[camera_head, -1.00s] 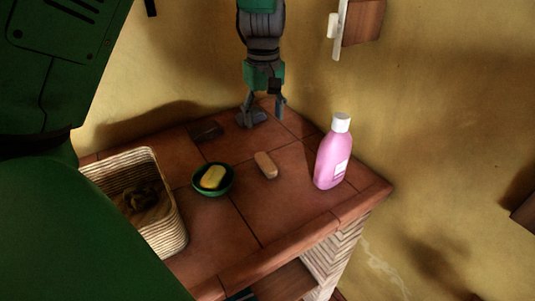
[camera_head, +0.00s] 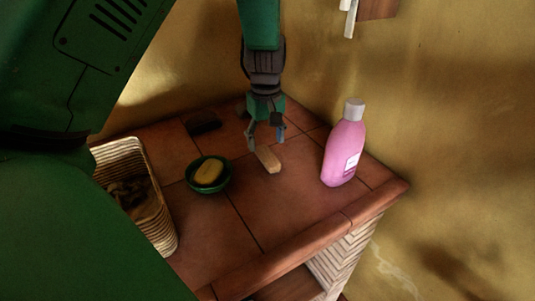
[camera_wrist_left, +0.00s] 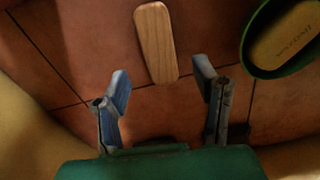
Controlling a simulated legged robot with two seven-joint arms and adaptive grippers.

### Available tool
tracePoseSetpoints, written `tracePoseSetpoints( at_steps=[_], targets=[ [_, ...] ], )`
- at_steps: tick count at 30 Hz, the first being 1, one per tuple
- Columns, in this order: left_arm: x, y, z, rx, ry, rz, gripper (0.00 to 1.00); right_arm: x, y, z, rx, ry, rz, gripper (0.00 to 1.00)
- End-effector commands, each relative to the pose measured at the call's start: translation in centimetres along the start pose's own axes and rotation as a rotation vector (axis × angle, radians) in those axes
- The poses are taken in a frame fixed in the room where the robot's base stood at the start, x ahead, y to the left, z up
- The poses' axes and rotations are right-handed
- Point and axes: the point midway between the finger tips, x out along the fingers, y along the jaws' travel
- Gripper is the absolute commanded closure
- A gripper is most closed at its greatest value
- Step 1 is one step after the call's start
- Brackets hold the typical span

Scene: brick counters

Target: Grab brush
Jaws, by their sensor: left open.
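The brush (camera_head: 268,160) is a small light-wood block with rounded ends, lying flat on the tiled counter between the green soap dish and the pink bottle. In the wrist view the brush (camera_wrist_left: 156,42) lies beyond the fingertips, roughly in line with the gap between them. My left gripper (camera_head: 266,139) is open and empty, close behind the brush. In the wrist view the open left gripper (camera_wrist_left: 161,78) has its fingers spread wider than the brush. Whether it touches the brush I cannot tell. My right gripper is not in view.
A green dish (camera_head: 221,185) with yellow soap (camera_head: 209,172) sits left of the brush. A pink bottle (camera_head: 341,155) stands to the right. A wicker basket (camera_head: 160,217) is at the left, and a dark block (camera_head: 203,122) lies near the wall. The front tiles are clear.

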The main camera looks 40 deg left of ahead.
Motion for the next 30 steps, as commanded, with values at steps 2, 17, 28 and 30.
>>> tracePoseSetpoints(
  at_steps=[2, 17, 28, 30],
  targets=[
    [0.4, 0.0, 0.0, 0.000, 0.000, 0.001, 0.45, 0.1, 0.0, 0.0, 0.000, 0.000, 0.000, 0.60],
    [5.6, -0.1, 0.6, -0.001, 0.001, 0.000, 0.45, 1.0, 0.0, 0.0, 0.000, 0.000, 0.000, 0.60],
    [5.5, -0.1, 0.6, -0.001, 0.001, 0.000, 1.00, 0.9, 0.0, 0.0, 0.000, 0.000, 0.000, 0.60],
    [5.5, -0.1, 0.6, -0.001, 0.002, 0.000, 1.00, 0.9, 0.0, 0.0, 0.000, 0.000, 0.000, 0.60]
  ],
)
